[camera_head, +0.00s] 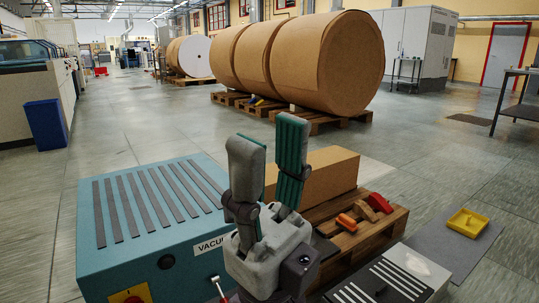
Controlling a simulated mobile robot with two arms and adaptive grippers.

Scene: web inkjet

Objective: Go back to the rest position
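My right gripper (268,138) stands upright in the lower middle of the head view, fingers pointing up. Its two padded fingers are apart, with nothing between them. It is in front of the right edge of a teal box (105,262) with a slotted top and a partly hidden "VACU..." label. Its fingers also cover part of a brown cardboard box (325,178). My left gripper is not in view.
A wooden pallet (378,232) with small orange and brown pieces (346,222) is right of the gripper. A yellow tray (468,222) lies on a grey mat (440,247). A blue bin (46,125) stands left.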

